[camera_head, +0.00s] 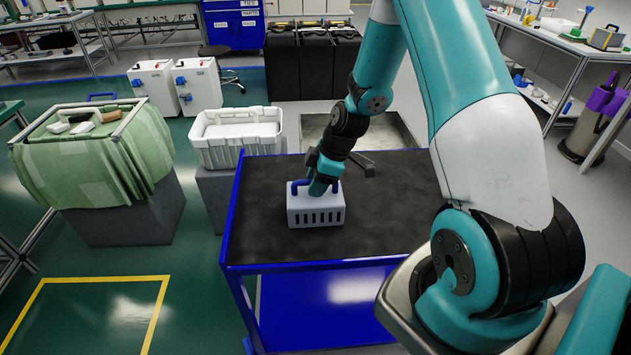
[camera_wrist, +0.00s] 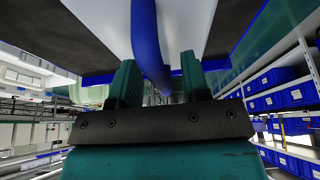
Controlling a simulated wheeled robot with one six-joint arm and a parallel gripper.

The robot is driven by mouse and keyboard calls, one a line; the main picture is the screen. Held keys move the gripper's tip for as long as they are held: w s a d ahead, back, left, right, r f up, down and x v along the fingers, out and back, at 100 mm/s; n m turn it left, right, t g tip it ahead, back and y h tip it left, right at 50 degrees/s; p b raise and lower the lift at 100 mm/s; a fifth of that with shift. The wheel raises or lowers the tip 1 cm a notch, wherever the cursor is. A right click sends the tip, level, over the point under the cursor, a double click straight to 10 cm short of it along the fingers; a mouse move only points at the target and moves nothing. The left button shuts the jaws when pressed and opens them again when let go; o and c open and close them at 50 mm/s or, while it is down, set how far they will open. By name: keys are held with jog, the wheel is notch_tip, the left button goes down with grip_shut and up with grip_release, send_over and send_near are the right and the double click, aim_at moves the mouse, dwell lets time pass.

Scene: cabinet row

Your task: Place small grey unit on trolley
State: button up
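The small grey unit (camera_head: 316,212) is a light grey box with dark slots along its front and a blue handle (camera_head: 296,185) on top. It appears to rest upright on the black top of the blue trolley (camera_head: 385,215), left of the middle. My gripper (camera_head: 318,188) is low over the unit, at its handle. In the wrist view the blue handle (camera_wrist: 149,45) passes between my two green fingers (camera_wrist: 158,80). The fingers are apart, with a gap showing at the right of the handle. The unit's pale top (camera_wrist: 185,25) shows behind; the exact fingertip contact is hidden.
A white crate (camera_head: 238,140) stands on a grey block left of the trolley. A green-draped block (camera_head: 95,160) stands farther left. White cabinets (camera_head: 175,88) and black bins (camera_head: 312,60) are behind. The trolley top is largely clear around the unit.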

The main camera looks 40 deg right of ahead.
jog(key=shift+r, duration=0.1)
jog(key=v, duration=1.1)
jog(key=shift+r+b, duration=0.1)
jog(key=shift+b, duration=0.3)
jog(key=s+a+r+m+g, duration=0.1)
jog(key=s+a+r, duration=0.3)
jog(key=a, duration=0.5)
jog(key=s+a+r+m, duration=0.1)
jog(key=s+a+r, duration=0.3)
jog(key=a, duration=0.5)
jog(key=s+a+r+m+g, duration=0.1)
jog(key=s+a+r+m, duration=0.1)
jog(key=s+a+r, duration=0.3)
jog(key=s+a, duration=0.3)
jog(key=s, duration=0.4)
jog(key=shift+a+g, duration=0.2)
jog(key=shift+g, duration=0.1)
